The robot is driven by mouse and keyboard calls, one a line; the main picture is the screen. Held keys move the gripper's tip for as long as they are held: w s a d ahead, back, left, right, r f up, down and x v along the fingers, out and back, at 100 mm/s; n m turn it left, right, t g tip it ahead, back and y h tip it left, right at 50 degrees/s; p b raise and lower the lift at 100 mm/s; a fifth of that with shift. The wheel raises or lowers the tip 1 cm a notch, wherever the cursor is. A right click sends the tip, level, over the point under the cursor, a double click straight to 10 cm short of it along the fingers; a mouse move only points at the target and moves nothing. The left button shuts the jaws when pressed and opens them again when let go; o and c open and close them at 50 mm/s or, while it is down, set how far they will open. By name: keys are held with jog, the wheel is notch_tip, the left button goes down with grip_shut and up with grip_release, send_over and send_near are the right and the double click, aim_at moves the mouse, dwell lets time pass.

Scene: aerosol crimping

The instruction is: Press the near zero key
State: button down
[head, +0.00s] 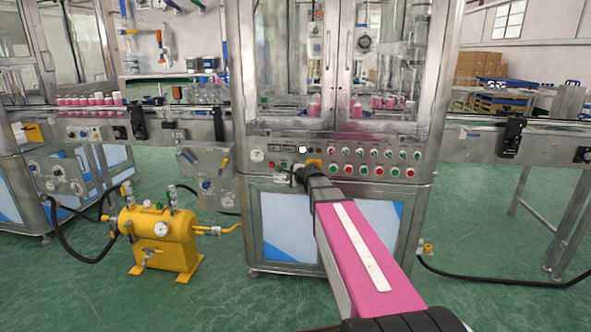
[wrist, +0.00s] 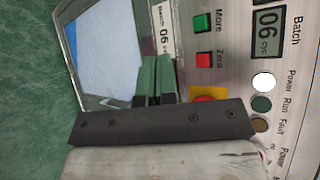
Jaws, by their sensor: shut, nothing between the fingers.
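The picture is turned sideways, so the labels read along the side. My gripper (wrist: 156,58) is shut and empty. Its fingertips lie left of the red key in the wrist view, and no finger covers that key. I cannot tell how far the tips are from the panel. In the head view my gripper (head: 300,172) is in front of the machine's control panel, and my arm hides part of it.
A display reading 06 (wrist: 268,19) and a white lamp (wrist: 264,82) are on the panel. A yellow part (wrist: 210,93) is partly hidden by my gripper. Rows of buttons (head: 375,170) run right. A yellow tank (head: 161,240) stands on the floor at left.

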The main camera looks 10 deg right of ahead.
jog(key=w+d, duration=0.2)
jog(key=w, duration=0.5)
jog(key=shift+w+d, duration=0.2)
jog(key=shift+w, duration=0.15)
jog(key=shift+w, duration=0.1)
dwell(1.7)
jog(key=shift+w+d, duration=0.15)
jog(key=shift+w, duration=0.15)
jog(key=shift+w+d, duration=0.1)
jog(key=shift+w, duration=0.25)
dwell(0.8)
jog(key=shift+s, duration=0.1)
jog(key=shift+s+a, duration=0.25)
jog(key=shift+s, duration=0.45)
jog(key=shift+s, duration=0.1)
jog(key=s, duration=0.1)
jog(key=s+a, duration=0.1)
jog(key=s, duration=0.2)
jog(key=shift+s+a, duration=0.25)
dwell(0.3)
